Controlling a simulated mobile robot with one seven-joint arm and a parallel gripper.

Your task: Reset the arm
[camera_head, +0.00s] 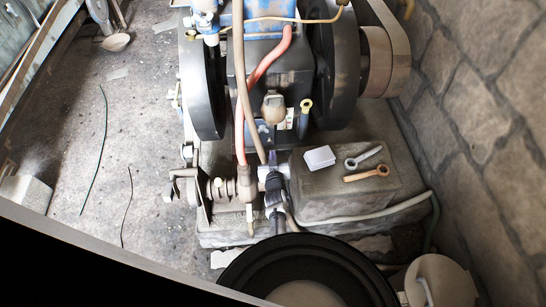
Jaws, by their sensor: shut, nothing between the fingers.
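My gripper is not in view, and I cannot make out any part of my arm for sure. The engine (268,55) stands at the top middle, with a dark flywheel (203,85) on its left and another dark wheel (333,70) on its right. A belt (392,30) runs around a brown pulley (376,62) at the far right of the engine. A red hose (272,62) and a tan hose (243,90) run down the engine's front.
A stone block (350,200) in front of the engine carries a white box (319,157), a grey wrench-like part (363,157) and a copper-coloured one (367,173). A round black rim (240,270) fills the bottom middle. A stone wall (480,130) bounds the right. Mostly clear floor (140,130) lies left.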

